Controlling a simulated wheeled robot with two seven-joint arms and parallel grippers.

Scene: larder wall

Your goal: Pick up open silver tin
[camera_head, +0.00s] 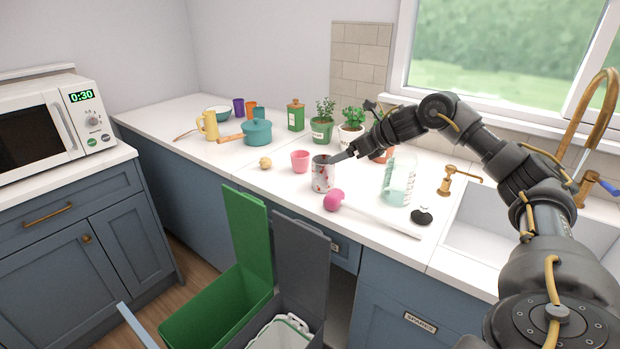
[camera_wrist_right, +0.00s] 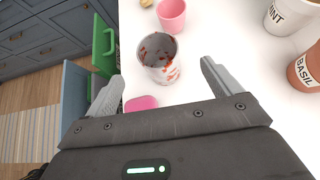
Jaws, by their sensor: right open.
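The open silver tin (camera_head: 322,178) stands upright on the white counter, with red stains on its side. In the right wrist view the tin (camera_wrist_right: 155,68) shows its open top and red residue inside. My right gripper (camera_head: 342,157) is at the tin's rim in the head view. In the wrist view its two fingers (camera_wrist_right: 162,78) are spread wide, with the tin ahead between their tips. Whether a finger touches the tin I cannot tell. My left gripper is not in view.
A pink cup (camera_head: 300,161) stands just left of the tin. A pink-headed tool (camera_head: 334,200) lies in front, and a clear bottle (camera_head: 398,180) stands to the right. Potted herbs (camera_head: 351,130) are behind. Open bins (camera_head: 222,305) are below the counter edge.

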